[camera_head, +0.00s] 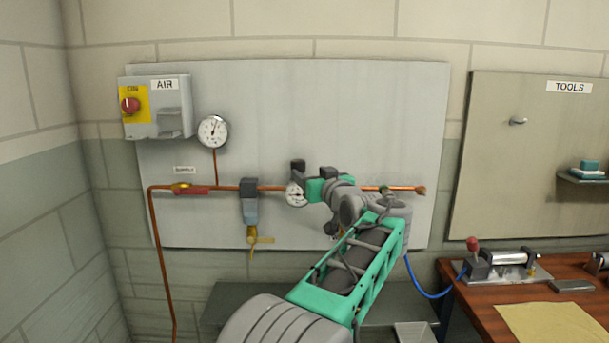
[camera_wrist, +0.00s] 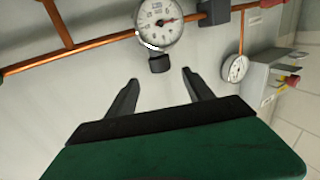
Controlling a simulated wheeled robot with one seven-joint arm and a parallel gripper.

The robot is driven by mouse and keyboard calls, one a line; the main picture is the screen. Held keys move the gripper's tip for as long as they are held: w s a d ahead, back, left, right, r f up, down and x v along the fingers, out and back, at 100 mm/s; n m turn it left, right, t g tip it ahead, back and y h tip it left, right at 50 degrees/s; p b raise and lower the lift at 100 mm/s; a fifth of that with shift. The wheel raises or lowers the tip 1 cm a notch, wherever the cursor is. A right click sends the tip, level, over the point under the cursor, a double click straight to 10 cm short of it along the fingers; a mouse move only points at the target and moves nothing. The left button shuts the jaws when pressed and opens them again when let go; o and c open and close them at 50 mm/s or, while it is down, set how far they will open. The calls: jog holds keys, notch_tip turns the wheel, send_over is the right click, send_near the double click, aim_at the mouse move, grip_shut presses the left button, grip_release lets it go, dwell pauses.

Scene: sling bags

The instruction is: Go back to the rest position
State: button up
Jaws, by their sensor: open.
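My gripper (camera_wrist: 160,76) is open, with its two dark fingers spread and nothing held between them in the wrist view. It is in front of the grey wall panel (camera_head: 350,110), close to a round pressure gauge (camera_wrist: 160,22) with a dark knob (camera_wrist: 160,62). The knob appears between the fingertips with a visible gap on each side. In the head view my green and grey arm reaches up from the bottom to the panel. It covers part of the copper pipe, and the gauge (camera_head: 296,194) is just left of my gripper, whose fingers are hard to make out there.
An AIR switch box (camera_head: 155,107) with a red knob and a second gauge (camera_head: 213,131) are on the left. A copper pipe (camera_head: 225,188) with valves crosses the panel. A wooden bench (camera_head: 480,310) with a metal device and cloth stands at right, under a TOOLS board (camera_head: 540,130).

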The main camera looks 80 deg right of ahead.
jog(key=shift+s+a, duration=0.15)
jog(key=shift+a, duration=0.15)
